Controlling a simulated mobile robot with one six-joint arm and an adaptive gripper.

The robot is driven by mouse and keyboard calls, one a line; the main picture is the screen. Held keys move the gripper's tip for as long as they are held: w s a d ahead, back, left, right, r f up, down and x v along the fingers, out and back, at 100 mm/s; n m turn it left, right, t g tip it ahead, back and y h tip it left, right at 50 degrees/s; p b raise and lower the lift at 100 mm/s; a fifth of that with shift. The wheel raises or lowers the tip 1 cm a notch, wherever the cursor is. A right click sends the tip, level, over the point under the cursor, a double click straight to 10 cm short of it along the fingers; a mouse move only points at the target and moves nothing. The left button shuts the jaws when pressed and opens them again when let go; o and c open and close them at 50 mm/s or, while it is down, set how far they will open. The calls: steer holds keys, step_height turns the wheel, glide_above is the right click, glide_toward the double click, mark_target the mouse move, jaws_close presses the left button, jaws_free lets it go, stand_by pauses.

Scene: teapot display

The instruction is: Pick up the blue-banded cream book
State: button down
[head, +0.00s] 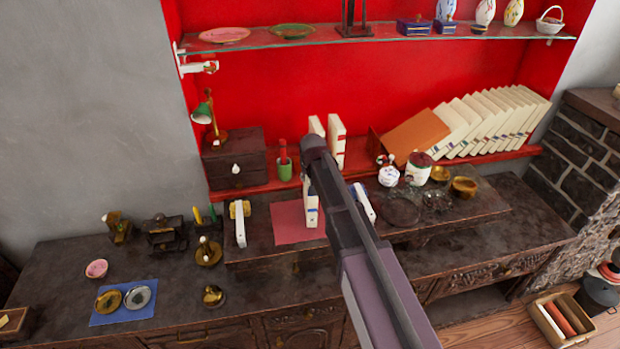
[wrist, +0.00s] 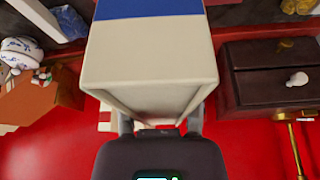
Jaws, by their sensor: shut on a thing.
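The blue-banded cream book (wrist: 150,62) fills the middle of the wrist view, its blue band at the top edge. My gripper (wrist: 160,122) is shut on it, with a finger on each side of its near end. In the head view, a cream book (head: 312,207) shows upright below the end of my arm, in front of the red wall and by a red mat (head: 288,222). My arm hides part of it and my fingers there. I cannot tell whether its lower end touches the surface.
Two upright cream books (head: 337,142) stand on the red ledge behind. A white book (head: 363,203) leans to the right of my arm. A dark drawer box (head: 234,158) stands left; jars (head: 418,169) and a leaning book row (head: 490,122) are right. A glass shelf (head: 370,37) runs above.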

steer(key=shift+r+p, duration=1.35)
steer(key=shift+r, duration=0.25)
steer(key=s+d+r+p, duration=0.1)
steer(key=s+d, duration=0.7)
steer(key=s, duration=0.5)
steer(key=shift+s+d, duration=0.2)
steer(key=shift+d, duration=0.15)
step_height(320, 180, down, 3)
steer(key=b, duration=0.2)
steer(key=shift+r+b, duration=0.2)
steer(key=shift+b, duration=0.15)
steer(key=shift+a, duration=0.1)
